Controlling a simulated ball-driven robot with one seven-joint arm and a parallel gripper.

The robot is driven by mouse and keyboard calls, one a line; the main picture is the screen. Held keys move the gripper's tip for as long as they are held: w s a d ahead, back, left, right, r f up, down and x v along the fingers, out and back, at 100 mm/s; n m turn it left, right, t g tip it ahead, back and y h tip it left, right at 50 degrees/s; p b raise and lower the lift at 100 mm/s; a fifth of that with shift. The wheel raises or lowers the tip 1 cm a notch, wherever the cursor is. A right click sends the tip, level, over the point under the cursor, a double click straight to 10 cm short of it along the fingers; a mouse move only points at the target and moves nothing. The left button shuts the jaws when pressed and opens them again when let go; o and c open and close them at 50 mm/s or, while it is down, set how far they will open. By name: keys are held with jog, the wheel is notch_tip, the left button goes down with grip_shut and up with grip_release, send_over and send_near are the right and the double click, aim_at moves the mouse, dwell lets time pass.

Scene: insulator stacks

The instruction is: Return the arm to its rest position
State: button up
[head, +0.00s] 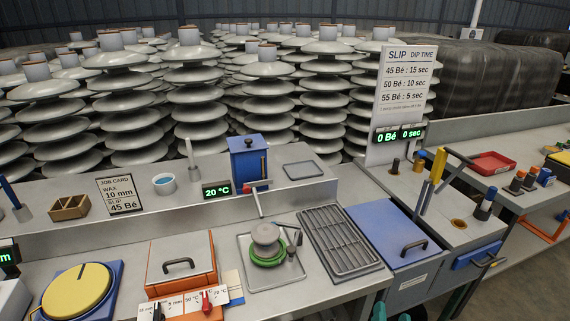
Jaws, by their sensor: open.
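I cannot make out my gripper or arm with certainty in the head view. Small teal and dark parts (380,312) show at the bottom edge, right of centre, but I cannot tell what they belong to. A small grey insulator piece (265,235) with a green ring (269,256) around its lower part stands upright on a square metal tray (246,278).
A slotted rack (342,240), blue lidded bin (388,228), orange-edged box (180,262) and yellow disc (76,288) occupy the bench. A blue container (249,160) and job card (119,195) stand on the shelf. A slip sign (402,75) rises behind. Insulator stacks (193,80) fill the back.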

jog(key=s+d+f+m+g+h, duration=0.1)
jog(key=s+d+f+m+g, duration=0.25)
jog(key=s+d+m, duration=0.35)
jog(key=s+d+f+m+g+h, duration=0.2)
jog(key=s+d+f+m+g, duration=0.15)
jog(key=d+m, duration=0.4)
jog(key=s+a+f+m+g+y, duration=0.3)
jog(key=s+m+g+y, duration=0.1)
jog(key=s+m, duration=0.3)
jog(key=s+a+f+m+g+y+p, duration=0.1)
jog(key=s+a+f+m+g+y, duration=0.2)
jog(key=s+m, duration=0.4)
jog(key=shift+s+a+g+y, duration=0.4)
jog(key=shift+s+a+g, duration=0.3)
jog(key=shift+g, duration=0.1)
